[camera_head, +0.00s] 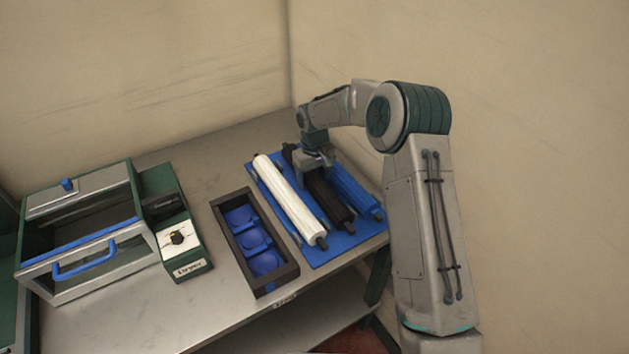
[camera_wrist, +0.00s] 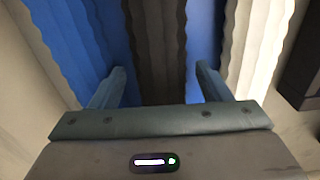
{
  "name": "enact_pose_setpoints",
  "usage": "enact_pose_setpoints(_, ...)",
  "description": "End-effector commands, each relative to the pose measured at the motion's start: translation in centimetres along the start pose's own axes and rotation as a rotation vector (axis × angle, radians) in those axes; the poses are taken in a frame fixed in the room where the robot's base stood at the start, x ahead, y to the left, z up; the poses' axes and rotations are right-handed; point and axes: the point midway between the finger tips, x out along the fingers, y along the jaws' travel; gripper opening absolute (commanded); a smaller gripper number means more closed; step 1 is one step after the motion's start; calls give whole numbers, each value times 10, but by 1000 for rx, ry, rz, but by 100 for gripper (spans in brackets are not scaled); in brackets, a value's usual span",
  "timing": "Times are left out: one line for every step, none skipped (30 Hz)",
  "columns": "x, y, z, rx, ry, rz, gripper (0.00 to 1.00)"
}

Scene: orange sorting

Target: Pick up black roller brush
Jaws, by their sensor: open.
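The black roller brush (camera_head: 329,199) lies on a blue mat (camera_head: 318,256), between a white roller brush (camera_head: 288,198) on its left and a blue roller brush (camera_head: 356,192) on its right. My gripper (camera_head: 316,163) is over the upper part of the black roller in the head view and hides some of it. In the wrist view my gripper (camera_wrist: 160,85) is open, with one finger on each side of the black roller (camera_wrist: 157,50). The white roller (camera_wrist: 258,40) and the blue roller (camera_wrist: 70,35) lie outside the fingers. I cannot tell whether the fingers touch the black roller.
A black tray (camera_head: 275,284) with blue round compartments stands left of the mat. A green and grey machine (camera_head: 85,240) with a blue handle and a knob box stands further left on the metal table (camera_head: 215,312). Beige walls rise close behind and to the right.

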Motion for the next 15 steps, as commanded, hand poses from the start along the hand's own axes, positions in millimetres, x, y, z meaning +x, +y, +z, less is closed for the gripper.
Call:
enact_pose_setpoints(6,-1,2,-1,-7,-4,71)
enact_pose_setpoints(7,-1,2,-1,-8,-4,71)
enact_pose_setpoints(8,-2,2,-1,-9,-4,71)
enact_pose_setpoints(8,-2,2,-2,-9,-4,71)
enact_pose_setpoints(9,-2,3,-2,-10,-5,71)
enact_pose_setpoints(9,-2,3,-1,-11,-5,71)
enact_pose_setpoints(10,-2,3,-1,-12,-5,71)
enact_pose_setpoints(10,-2,3,-1,-12,-6,63)
enact_pose_setpoints(10,-2,4,-1,-13,-6,52)
enact_pose_setpoints(11,-2,4,-1,-14,-6,44)
enact_pose_setpoints(11,-2,4,-1,-15,-7,35)
enact_pose_setpoints(11,-2,4,-1,-15,-6,25)
enact_pose_setpoints(11,-2,4,-1,-15,-6,25)
enact_pose_setpoints(12,-2,4,-1,-16,-6,25)
enact_pose_setpoints(11,-2,4,-1,-14,-6,25)
